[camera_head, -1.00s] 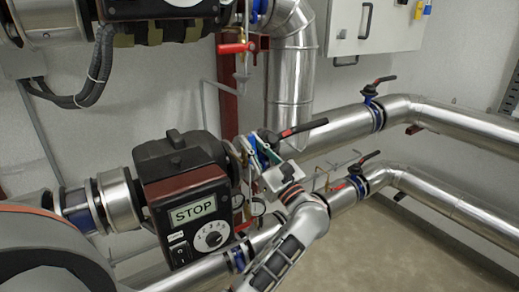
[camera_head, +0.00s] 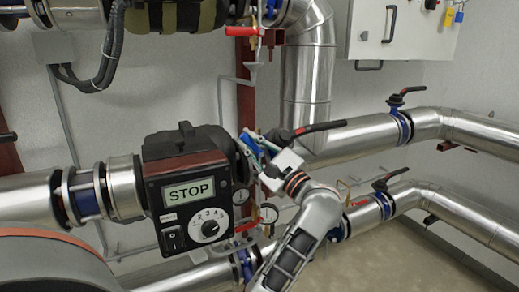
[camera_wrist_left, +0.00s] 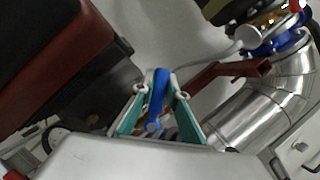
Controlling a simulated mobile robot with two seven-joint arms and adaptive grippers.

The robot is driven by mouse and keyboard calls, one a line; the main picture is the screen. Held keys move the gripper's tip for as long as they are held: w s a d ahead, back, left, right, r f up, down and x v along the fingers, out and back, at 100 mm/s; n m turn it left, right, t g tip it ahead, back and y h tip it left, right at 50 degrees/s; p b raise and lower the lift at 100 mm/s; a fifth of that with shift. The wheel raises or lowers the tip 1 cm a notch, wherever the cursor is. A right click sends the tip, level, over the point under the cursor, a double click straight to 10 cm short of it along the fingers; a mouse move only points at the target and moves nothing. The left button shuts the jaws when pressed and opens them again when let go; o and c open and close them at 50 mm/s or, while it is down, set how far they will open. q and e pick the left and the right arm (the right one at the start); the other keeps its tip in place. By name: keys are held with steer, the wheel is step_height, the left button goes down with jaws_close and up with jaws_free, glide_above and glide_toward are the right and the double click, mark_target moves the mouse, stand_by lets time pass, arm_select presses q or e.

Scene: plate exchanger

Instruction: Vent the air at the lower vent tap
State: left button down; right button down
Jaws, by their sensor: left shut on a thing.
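My left gripper (camera_head: 252,143) is beside the right side of the black and dark-red pump unit (camera_head: 188,172), which displays STOP. In the left wrist view, its teal fingers (camera_wrist_left: 155,92) are shut on a slim blue handle (camera_wrist_left: 159,88) that stands between them. In the head view only a bit of blue shows at the fingers. The tap body behind the handle is hidden by my gripper and wrist, so I cannot tell how far it is turned. My right gripper is not in view.
A red-handled tap (camera_head: 243,31) sits above. Black-levered valves (camera_head: 402,112) are on the silver pipes at right. Pressure gauges (camera_head: 268,212) are close below my gripper. A large insulated pipe bend (camera_head: 308,75) stands behind it. The floor at lower right is clear.

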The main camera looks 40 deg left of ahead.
arm_select(q)
steer(key=shift+s+a+f+n+g+b, duration=0.1)
steer(key=shift+f+n+g+b, duration=0.45)
steer(key=shift+f, duration=0.25)
steer(key=f+n+h+b, duration=0.1)
steer(key=n+b, duration=0.1)
steer(key=n, duration=0.1)
steer(key=s+f+n+g+h+b, duration=0.1)
steer(key=n, duration=0.2)
steer(key=f+n+g+b, duration=0.1)
steer(key=n+b, duration=0.1)
steer(key=n, duration=0.1)
steer(key=shift+s+a+f+h+b, duration=0.1)
steer(key=shift+s+a+h+b, duration=0.2)
steer(key=shift+s+a+h, duration=0.1)
steer(key=shift+f+n, duration=0.15)
steer(key=shift+n, duration=0.2)
steer(key=shift+b, duration=0.3)
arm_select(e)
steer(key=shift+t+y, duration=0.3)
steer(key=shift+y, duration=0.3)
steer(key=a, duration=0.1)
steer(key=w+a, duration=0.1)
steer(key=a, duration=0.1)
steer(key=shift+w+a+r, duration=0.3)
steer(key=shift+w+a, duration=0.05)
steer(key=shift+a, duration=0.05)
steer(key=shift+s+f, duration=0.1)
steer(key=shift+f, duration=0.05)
